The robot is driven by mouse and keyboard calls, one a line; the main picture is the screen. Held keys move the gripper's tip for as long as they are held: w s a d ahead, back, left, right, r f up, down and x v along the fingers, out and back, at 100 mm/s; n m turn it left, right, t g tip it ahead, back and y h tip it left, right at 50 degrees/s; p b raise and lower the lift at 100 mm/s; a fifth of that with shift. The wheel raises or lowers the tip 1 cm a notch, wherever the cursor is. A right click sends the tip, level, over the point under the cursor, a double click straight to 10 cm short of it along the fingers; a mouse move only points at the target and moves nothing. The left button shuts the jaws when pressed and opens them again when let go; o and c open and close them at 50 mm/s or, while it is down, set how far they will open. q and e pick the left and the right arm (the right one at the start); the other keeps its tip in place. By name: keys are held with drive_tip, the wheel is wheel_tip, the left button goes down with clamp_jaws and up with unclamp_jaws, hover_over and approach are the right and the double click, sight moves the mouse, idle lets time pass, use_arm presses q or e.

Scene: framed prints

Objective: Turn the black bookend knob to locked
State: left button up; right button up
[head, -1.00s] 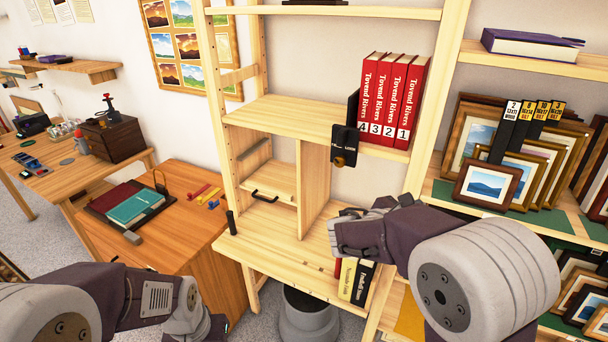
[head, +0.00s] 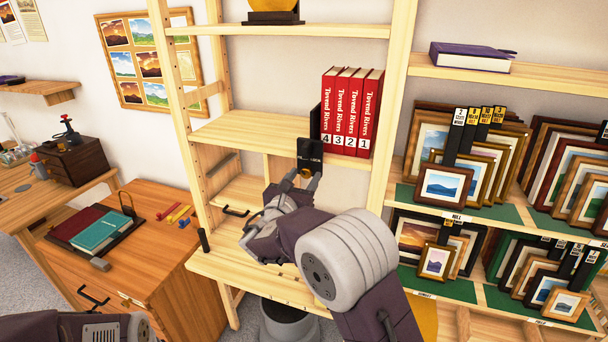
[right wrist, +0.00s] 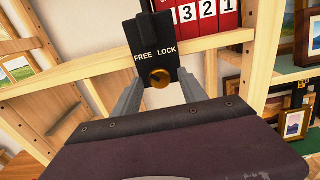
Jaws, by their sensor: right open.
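The black bookend (head: 311,150) stands at the left end of the red books (head: 348,110) on the middle shelf. Its front plate hangs over the shelf edge. In the right wrist view the plate (right wrist: 148,38) reads FREE on the left and LOCK on the right. Below the words is a round brass knob (right wrist: 159,78); which way it is turned I cannot tell. My right gripper (head: 308,182) is open, its two fingers (right wrist: 158,92) on either side of the knob, apparently not closed on it. My left gripper is out of view; only part of my left arm shows at lower left.
The shelf's front board (head: 240,132) runs left of the bookend. Framed pictures (head: 442,184) fill the shelves to the right. A wooden desk (head: 150,240) with a teal book (head: 100,232) stands at left. Open space lies before the shelf.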

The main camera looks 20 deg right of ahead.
drive_tip(key=shift+w+d, duration=0.2)
drive_tip(key=shift+r, duration=0.1)
drive_tip(key=shift+a, duration=0.1)
drive_tip(key=shift+c, duration=0.9)
clamp_jaws()
drive_tip(key=shift+f+b, duration=0.2)
drive_tip(key=shift+b, duration=0.4)
drive_tip(key=m+b, duration=1.3)
drive_tip(key=b, duration=0.5)
drive_tip(key=shift+f, duration=0.1)
drive_tip(key=m+b, duration=0.2)
drive_tip(key=shift+m, duration=0.3)
drive_tip(key=shift+r+m+b, duration=0.25)
drive_tip(key=shift+m+b, duration=0.65)
drive_tip(key=shift+m, duration=0.2)
